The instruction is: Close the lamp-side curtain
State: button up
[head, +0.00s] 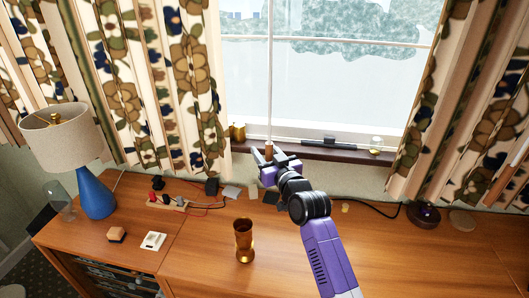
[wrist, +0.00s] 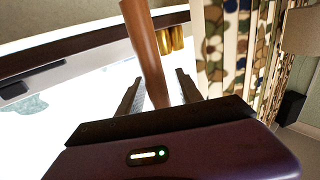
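The lamp-side curtain (head: 190,90) is floral and hangs bunched at the left of the window, behind the blue lamp (head: 95,190). It also shows in the wrist view (wrist: 235,50). A thin pale wand hangs in front of the glass and ends in a wooden handle (head: 268,148). In the wrist view the brown wooden handle (wrist: 145,45) runs down between my fingers. My gripper (head: 268,160) is open around the handle's lower end, with gaps seen on both sides. The fingers (wrist: 158,90) do not appear to press on it.
The wooden desk (head: 200,270) carries a brass cup (head: 244,240), a power strip (head: 168,202) and small boxes. The sill (head: 300,152) holds a gold jar (head: 237,132) and a dark bar (head: 325,140). The other curtain (head: 470,110) hangs at right.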

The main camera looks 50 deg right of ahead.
aim_at(271, 158)
jog(key=b+v, duration=0.1)
jog(key=v, duration=0.6)
jog(key=shift+s, duration=0.3)
jog(key=shift+s+a, duration=0.1)
dwell(0.4)
jog(key=s+a+f+n+y, duration=0.1)
jog(key=s+a+f+y, duration=0.1)
jog(key=s+a, duration=0.6)
jog(key=s+a+f+n+g+y, duration=0.1)
jog(key=s+a+f, duration=0.3)
jog(key=s+a, duration=0.5)
jog(key=s+a+f+n+y, duration=0.2)
jog(key=s+a, duration=0.7)
jog(key=s, duration=1)
jog(key=shift+s+a+f+g+y, duration=0.25)
jog(key=shift+f+g+y, duration=0.15)
jog(key=shift+y, duration=0.5)
